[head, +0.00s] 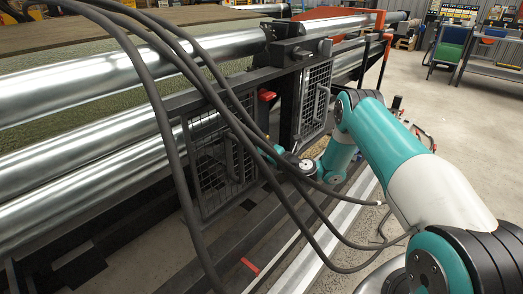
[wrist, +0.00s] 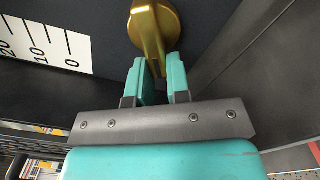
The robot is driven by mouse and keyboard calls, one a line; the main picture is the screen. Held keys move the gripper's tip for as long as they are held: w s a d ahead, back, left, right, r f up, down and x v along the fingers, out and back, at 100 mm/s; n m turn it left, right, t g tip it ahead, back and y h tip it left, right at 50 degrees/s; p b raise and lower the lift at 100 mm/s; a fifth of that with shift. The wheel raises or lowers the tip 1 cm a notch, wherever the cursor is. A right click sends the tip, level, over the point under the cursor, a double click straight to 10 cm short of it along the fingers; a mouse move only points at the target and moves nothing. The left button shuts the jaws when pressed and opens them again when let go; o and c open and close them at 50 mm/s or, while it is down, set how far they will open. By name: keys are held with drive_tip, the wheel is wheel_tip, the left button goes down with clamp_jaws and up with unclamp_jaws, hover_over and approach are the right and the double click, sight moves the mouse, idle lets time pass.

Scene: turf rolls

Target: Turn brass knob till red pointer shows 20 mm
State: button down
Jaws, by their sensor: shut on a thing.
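The brass knob (wrist: 153,26) shows at the top middle of the wrist view, a round disc with a raised bar across it. My gripper (wrist: 160,72) is shut on the lower end of this bar, with one teal finger on each side. The white scale (wrist: 44,42) lies left of the knob, with black lines marked 0, 10 and 20; its far part is cut off by the frame. I see no red pointer on the visible part of the scale. In the head view the knob and scale cannot be made out.
In the head view, black mesh guards (head: 222,160) and long steel rollers (head: 85,85) stand left of my arm. Dark cables hang across the view. A dark panel edge (wrist: 225,50) rises close to the right of my gripper. Open floor (head: 460,120) lies to the right.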

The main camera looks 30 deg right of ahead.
drive_tip(key=shift+a+m, duration=0.1)
drive_tip(key=shift+m, duration=0.5)
drive_tip(key=shift+s, duration=0.1)
drive_tip(key=c, duration=1.1)
unclamp_jaws()
drive_tip(key=shift+r, duration=0.1)
